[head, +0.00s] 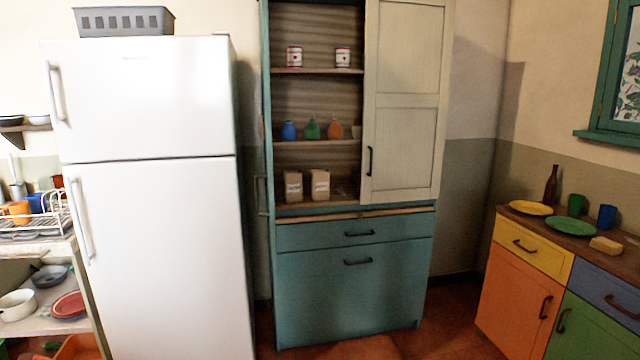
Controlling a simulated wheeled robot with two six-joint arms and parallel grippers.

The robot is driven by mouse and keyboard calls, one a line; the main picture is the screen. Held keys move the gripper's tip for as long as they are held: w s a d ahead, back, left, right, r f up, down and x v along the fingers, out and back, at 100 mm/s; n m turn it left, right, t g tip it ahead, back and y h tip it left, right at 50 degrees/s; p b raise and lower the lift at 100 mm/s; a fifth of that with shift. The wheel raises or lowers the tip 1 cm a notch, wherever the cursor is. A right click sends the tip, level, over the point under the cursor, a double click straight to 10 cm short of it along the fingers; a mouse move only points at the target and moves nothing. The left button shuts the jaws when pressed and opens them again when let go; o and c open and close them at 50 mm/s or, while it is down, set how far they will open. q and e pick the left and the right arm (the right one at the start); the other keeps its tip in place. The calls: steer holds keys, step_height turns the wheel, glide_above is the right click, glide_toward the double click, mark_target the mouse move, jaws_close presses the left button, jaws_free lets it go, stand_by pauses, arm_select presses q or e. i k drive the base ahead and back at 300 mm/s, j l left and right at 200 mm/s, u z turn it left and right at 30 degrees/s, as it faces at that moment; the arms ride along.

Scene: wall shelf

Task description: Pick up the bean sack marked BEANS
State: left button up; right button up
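No sack with a readable BEANS marking shows; labels are too small to read. Two beige packages with pale labels, a left one (293,187) and a right one (320,185), stand side by side on the lowest open shelf of the teal cupboard (353,285). On the middle shelf stand small blue (289,131), green (312,130) and orange (335,129) containers or sacks; I cannot tell which. Two white and red tins, a left one (294,57) and a right one (342,58), stand on the top shelf. Neither of my grippers is in view.
A cream door (407,100) covers the cupboard's right half; its left half is open. A white fridge (160,220) stands left, with a grey basket (124,21) on top. A coloured counter (520,290) with plates stands right. Red floor (440,335) is clear before the cupboard.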

mark_target(320, 177)
steer(key=i+l, duration=0.4)
steer(key=i, duration=0.2)
steer(key=i+l+u, duration=0.15)
steer(key=i+l, duration=0.2)
steer(key=i, duration=0.3)
steer(key=i+l, duration=0.45)
steer(key=i+u, duration=0.05)
steer(key=i, duration=0.1)
